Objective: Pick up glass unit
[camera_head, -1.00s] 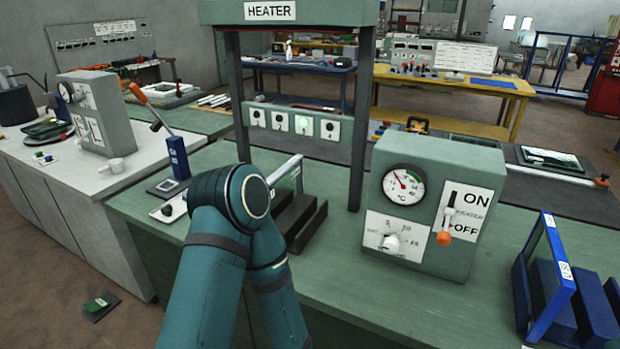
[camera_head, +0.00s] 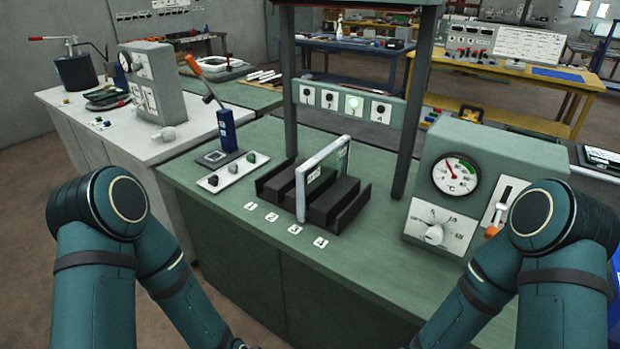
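A glass unit (camera_head: 326,172), a pane in a pale grey frame, stands upright in a dark slotted rack (camera_head: 341,212) on the green bench, below the heater frame. My two arms show at the lower left and lower right of the head view, bent with their forearms running down out of the picture. Both grippers are out of view. No part of either arm touches the glass unit or the rack.
The heater control box (camera_head: 488,190) stands right of the rack, partly behind my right arm. Heater posts (camera_head: 289,90) rise behind the rack. A button panel (camera_head: 233,172) and blue lever stand (camera_head: 227,130) are at its left. Numbered tags (camera_head: 272,217) lie in front.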

